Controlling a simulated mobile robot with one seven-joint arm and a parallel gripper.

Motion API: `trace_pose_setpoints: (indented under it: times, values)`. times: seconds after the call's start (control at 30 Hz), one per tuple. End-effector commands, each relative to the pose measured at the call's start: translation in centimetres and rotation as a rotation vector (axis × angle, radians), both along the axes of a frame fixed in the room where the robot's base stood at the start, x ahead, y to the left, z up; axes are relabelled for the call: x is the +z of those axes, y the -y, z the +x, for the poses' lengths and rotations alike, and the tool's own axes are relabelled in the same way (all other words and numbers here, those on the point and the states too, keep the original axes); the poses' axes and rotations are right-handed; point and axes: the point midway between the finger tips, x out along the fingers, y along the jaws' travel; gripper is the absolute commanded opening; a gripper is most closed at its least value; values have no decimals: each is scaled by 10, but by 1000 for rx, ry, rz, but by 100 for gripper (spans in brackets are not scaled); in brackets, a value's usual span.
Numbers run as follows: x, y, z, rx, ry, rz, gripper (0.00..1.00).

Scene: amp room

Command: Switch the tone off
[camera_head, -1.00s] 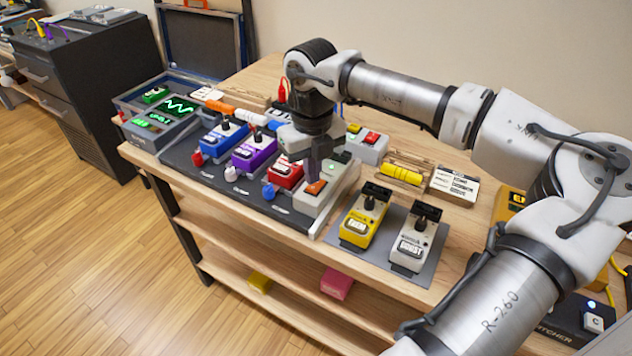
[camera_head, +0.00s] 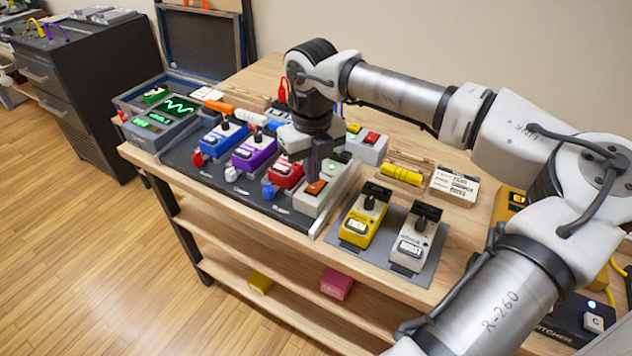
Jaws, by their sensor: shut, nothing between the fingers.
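A light grey box (camera_head: 306,205) with an orange rocker switch (camera_head: 317,187) and a small lit green lamp (camera_head: 332,167) stands at the right end of the dark pedal board. My gripper (camera_head: 313,180) is shut and empty, pointing down right at the orange switch. I cannot tell whether the fingertips touch the switch. The gripper and wrist hide part of the box. A test unit (camera_head: 158,122) at the left end of the bench shows a green wave on its screen (camera_head: 180,104).
Blue (camera_head: 224,138), purple (camera_head: 254,152) and red (camera_head: 285,173) pedals sit left of the grey box on the board (camera_head: 210,173). Yellow (camera_head: 363,217) and white (camera_head: 415,238) pedals stand to its right on a grey mat. A box with a red switch (camera_head: 368,147) is behind my gripper.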

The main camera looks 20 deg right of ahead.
Motion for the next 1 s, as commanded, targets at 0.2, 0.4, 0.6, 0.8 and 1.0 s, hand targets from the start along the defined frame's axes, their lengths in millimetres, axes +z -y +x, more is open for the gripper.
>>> trace_pose_setpoints:
  times: [0.2, 0.4, 0.6, 0.8, 1.0]
  values:
    - [-2, 0, 0, 0, 0, 0, 0]
    - [-5, 0, 0, 0, 0, 0, 0]
    - [-8, 0, 0, 0, 0, 0, 0]
    - [-11, 0, 0, 0, 0, 0, 0]
    - [-14, 0, 0, 0, 0, 0, 0]
